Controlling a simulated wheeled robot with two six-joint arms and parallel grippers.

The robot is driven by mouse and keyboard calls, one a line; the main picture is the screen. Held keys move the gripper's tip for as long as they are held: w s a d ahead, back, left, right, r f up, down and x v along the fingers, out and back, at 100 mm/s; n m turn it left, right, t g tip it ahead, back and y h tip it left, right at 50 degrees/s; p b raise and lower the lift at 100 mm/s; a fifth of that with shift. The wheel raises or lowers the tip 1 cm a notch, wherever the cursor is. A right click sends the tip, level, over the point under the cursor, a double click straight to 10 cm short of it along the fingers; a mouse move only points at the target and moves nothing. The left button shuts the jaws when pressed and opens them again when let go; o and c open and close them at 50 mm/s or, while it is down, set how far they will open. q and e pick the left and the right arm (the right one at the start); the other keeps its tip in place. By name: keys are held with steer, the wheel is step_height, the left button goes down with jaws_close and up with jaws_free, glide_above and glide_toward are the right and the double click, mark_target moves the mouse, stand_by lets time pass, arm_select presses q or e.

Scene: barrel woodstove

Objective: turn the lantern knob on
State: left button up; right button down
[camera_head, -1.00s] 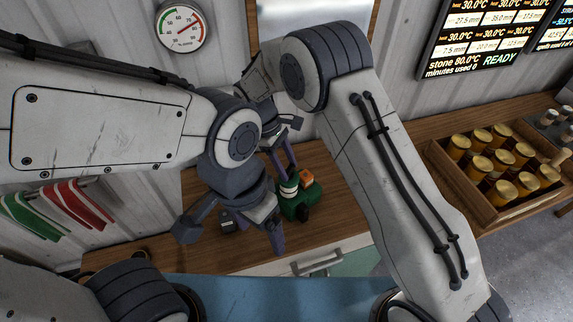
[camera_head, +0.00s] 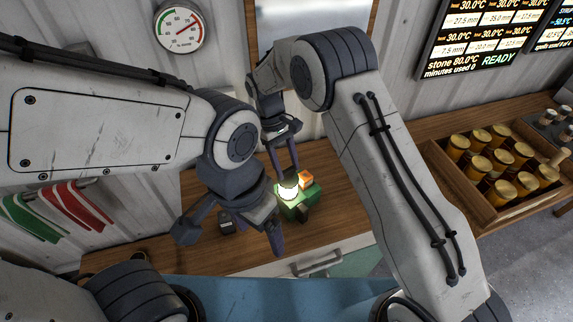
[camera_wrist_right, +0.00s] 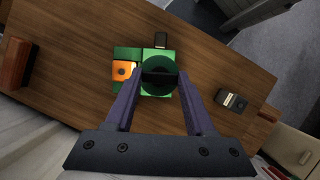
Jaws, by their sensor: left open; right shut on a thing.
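The lantern (camera_head: 289,190) is green and stands on the wooden counter. Its light glows white-yellow. An orange part (camera_head: 306,178) sits beside the glow on a green block. In the right wrist view the lantern's round green top (camera_wrist_right: 160,91) has a dark bar-shaped knob (camera_wrist_right: 160,77) across it. My right gripper (camera_head: 285,174) points down from above, with its fingers (camera_wrist_right: 160,72) closed on either side of the knob. My left gripper (camera_head: 232,236) is open and empty, lower and nearer, left of the lantern. It partly covers the counter there.
A small dark device (camera_head: 226,225) lies on the counter by my left gripper. It also shows in the right wrist view (camera_wrist_right: 233,101). A wooden crate of gold-lidded jars (camera_head: 495,166) stands at right. A reddish block (camera_wrist_right: 15,64) lies on the counter. Bare wood (camera_head: 340,215) lies right of the lantern.

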steer(key=shift+c, duration=1.2)
jaws_free()
steer(key=shift+r, duration=0.1)
steer(key=shift+w+a+r+b, duration=0.2)
steer(key=shift+r+b, duration=0.1)
steer(key=shift+r, duration=0.05)
steer(key=b+v, duration=0.2)
steer(key=v, duration=0.7)
steer(key=shift+r, duration=0.3)
steer(key=shift+d, duration=0.1)
